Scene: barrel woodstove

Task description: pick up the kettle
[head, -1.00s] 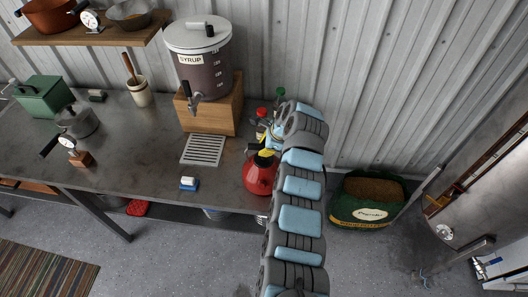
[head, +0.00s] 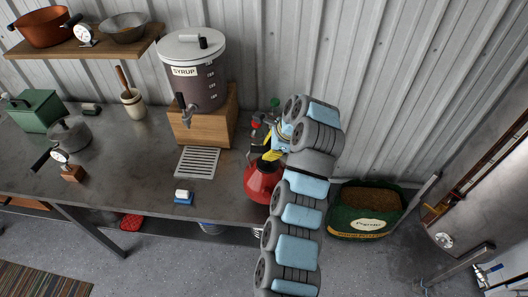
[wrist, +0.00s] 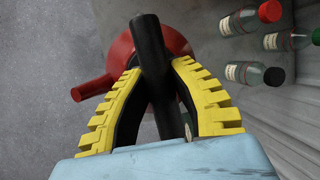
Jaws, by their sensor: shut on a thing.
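The red kettle (head: 263,182) is near the right end of the metal table, partly hidden by my arm. In the wrist view its round red body (wrist: 176,42) is below my fingers, with the spout (wrist: 92,88) pointing left. My gripper (head: 271,156) has yellow ridged fingers, closed around the black handle (wrist: 150,45); it also shows in the wrist view (wrist: 158,80). The kettle looks roughly upright. It seems slightly raised, but the gap under it is hard to see.
Several small bottles (wrist: 248,74) stand close behind and right of the kettle. The syrup urn (head: 192,75) on its wooden box (head: 207,125) and a slatted drip tray (head: 197,162) are to the left. A pellet bag (head: 366,225) is on the floor at right.

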